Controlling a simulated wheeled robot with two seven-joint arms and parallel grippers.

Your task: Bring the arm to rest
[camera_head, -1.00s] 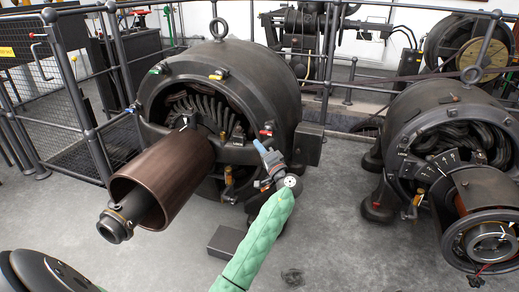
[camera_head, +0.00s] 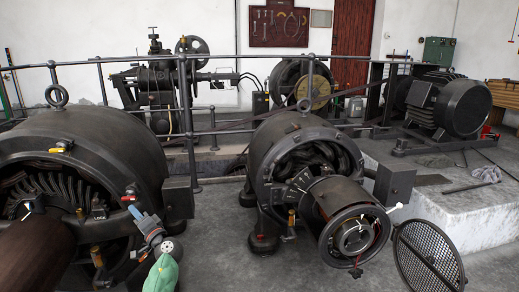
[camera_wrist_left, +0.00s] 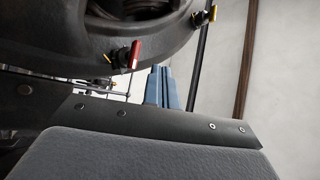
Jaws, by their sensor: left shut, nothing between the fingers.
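My left gripper (camera_head: 134,211), with blue fingers and a green-sleeved forearm, shows at the lower left of the head view. It is shut and empty, in front of the right side of the left dynamo (camera_head: 110,130), close by a red-handled fitting on its rim. I cannot tell if it touches the dynamo. In the left wrist view, the blue fingers (camera_wrist_left: 160,88) show together beyond a dark plate, below the dynamo's rim (camera_wrist_left: 90,45). My right gripper is not in view.
A second dynamo (camera_head: 300,140) with an open front stands at centre right. A round mesh cover (camera_head: 428,252) leans at the lower right. A motor (camera_head: 450,103) sits on a pale plinth (camera_head: 475,205). Railings (camera_head: 185,110) run behind. Grey floor between the dynamos is clear.

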